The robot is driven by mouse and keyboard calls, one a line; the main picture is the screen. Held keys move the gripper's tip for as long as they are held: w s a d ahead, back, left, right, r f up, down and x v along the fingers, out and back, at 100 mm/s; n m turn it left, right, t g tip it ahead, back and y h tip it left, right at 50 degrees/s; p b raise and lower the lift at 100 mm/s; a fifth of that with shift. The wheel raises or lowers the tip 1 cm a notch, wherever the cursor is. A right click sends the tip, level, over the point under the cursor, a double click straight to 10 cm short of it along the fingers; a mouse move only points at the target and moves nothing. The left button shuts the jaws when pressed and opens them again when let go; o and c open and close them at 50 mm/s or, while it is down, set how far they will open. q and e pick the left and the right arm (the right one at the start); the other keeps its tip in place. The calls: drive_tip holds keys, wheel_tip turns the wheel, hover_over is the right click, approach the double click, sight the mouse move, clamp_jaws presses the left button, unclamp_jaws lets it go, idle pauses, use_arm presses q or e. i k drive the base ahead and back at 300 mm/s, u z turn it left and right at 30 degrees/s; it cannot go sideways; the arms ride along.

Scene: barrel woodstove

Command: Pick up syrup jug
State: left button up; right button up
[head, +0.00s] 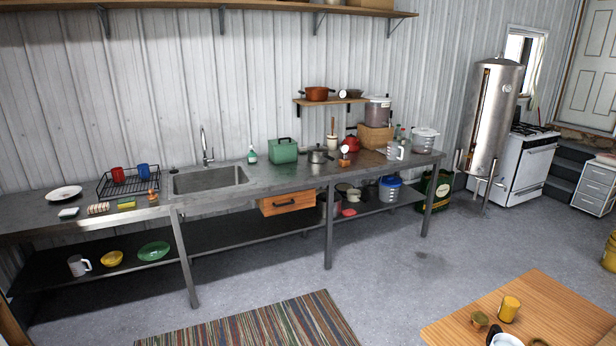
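I cannot tell for certain which vessel is the syrup jug. A white jug-like vessel with a handle (78,265) stands on the lower shelf at the left. A clear handled pitcher (396,151) stands near the right end of the steel counter. A yellow cup or small jug (509,309) is on the wooden table at the lower right. A white vessel with a dark part (505,340) there is cut off by the bottom edge. Neither of my grippers is in view.
The long steel counter (300,180) runs along the wall, with a sink (210,179) and dish rack (128,184). A yellow bowl (111,258) and green dish (154,251) share the lower shelf. A striped rug (255,325) lies before it. The grey floor between counter and wooden table (570,315) is clear.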

sight(394, 149)
drive_tip(key=i, duration=3.35)
drive_tip(key=z, duration=1.75)
drive_tip(key=i, duration=3.2)
drive_tip(key=u, duration=1.05)
